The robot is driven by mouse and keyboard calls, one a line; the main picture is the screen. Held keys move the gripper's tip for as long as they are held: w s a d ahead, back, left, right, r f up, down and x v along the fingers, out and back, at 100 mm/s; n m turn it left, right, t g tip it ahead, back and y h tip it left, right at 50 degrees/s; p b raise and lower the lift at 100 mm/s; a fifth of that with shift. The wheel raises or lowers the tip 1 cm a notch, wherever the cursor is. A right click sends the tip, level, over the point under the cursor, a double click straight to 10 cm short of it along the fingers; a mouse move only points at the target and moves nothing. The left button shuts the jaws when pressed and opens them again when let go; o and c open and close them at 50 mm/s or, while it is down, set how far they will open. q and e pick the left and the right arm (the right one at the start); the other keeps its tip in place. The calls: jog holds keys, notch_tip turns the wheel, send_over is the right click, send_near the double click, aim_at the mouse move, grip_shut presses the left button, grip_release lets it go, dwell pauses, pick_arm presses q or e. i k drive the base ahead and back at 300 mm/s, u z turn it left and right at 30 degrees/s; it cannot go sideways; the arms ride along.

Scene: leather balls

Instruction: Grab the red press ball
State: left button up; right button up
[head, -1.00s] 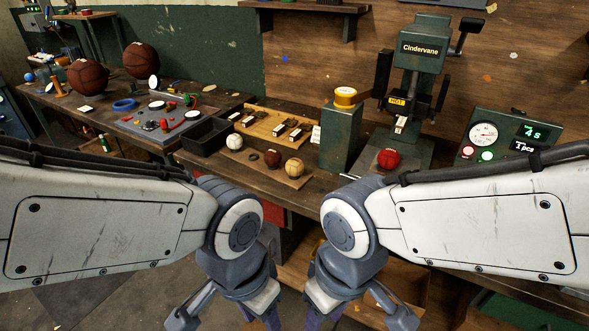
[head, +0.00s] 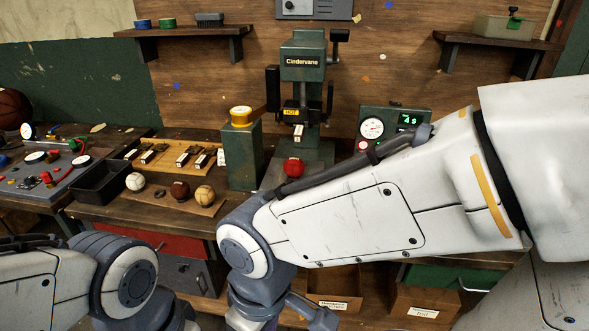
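The red press ball (head: 293,167) sits on the base of the green Cindervane press (head: 303,68), below its head with the yellow HOT label. My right arm crosses the view in front of the bench, and its forearm passes just below and right of the ball. My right gripper is only partly in view at the bottom edge, with its fingertips cut off. My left arm is at the lower left, and its gripper is out of view. Neither hand is at the ball.
A green block with a yellow spool (head: 241,117) stands left of the press. White, brown and tan balls sit on a wooden board (head: 160,191). A black bin (head: 100,182) is further left. A gauge box (head: 394,122) stands right of the press, partly behind my arm.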

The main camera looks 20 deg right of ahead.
aim_at(293, 167)
jog(key=z, duration=1.1)
jog(key=i, duration=0.85)
jog(key=u, duration=1.75)
